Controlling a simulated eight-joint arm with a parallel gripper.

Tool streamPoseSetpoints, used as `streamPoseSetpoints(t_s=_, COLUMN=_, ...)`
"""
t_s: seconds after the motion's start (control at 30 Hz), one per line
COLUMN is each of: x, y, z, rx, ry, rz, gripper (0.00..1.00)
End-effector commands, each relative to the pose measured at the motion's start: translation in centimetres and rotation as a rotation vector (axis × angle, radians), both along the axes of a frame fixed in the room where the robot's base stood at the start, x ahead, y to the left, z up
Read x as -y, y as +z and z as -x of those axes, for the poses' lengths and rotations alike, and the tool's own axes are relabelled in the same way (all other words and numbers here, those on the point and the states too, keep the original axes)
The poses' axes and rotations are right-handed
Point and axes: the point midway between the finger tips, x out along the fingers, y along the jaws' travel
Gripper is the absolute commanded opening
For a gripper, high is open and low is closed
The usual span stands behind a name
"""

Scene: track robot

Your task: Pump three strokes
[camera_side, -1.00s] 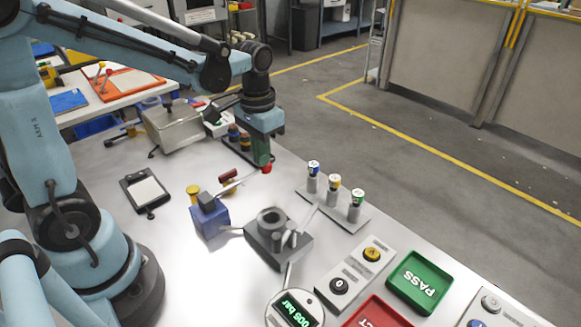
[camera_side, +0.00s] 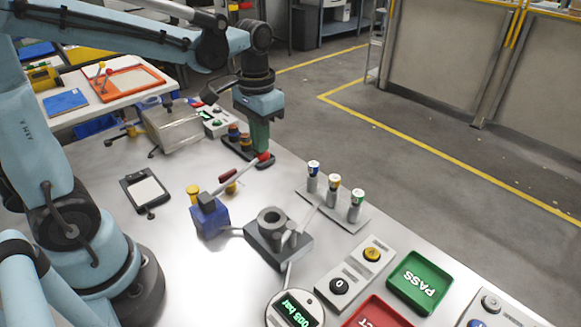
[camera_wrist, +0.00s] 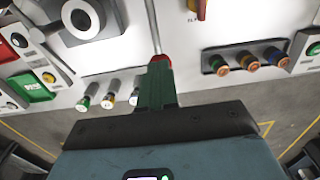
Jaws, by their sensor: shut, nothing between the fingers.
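A blue hand pump (camera_side: 210,216) stands on the metal table, with a grey lever (camera_side: 236,176) that slants up to the right and ends in a red knob (camera_side: 264,158). My gripper (camera_side: 260,148) has green fingers, closed together and pointing down at the knob. The fingertips appear to touch the knob from above, not grip it. In the wrist view the fingers (camera_wrist: 157,80) cover most of the knob, with red showing at their tips and the lever rod (camera_wrist: 154,28) beyond. A round gauge (camera_side: 295,309) shows green digits, at an angle, that seem to read 005 bar.
A grey fixture with a round socket (camera_side: 272,222) stands right of the pump. Nearby are a rack of coloured-cap cylinders (camera_side: 334,198), a button box (camera_side: 356,268), a green PASS tray (camera_side: 420,283) and a red tray (camera_side: 378,314).

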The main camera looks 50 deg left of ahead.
Motion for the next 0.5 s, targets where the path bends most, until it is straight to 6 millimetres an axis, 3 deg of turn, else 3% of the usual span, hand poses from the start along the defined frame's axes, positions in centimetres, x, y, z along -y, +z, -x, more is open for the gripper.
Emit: streamPoseSetpoints(t_s=0.5, x=0.0, y=3.8, z=0.0, rx=0.000, ry=0.000, rz=0.000, gripper=0.00)
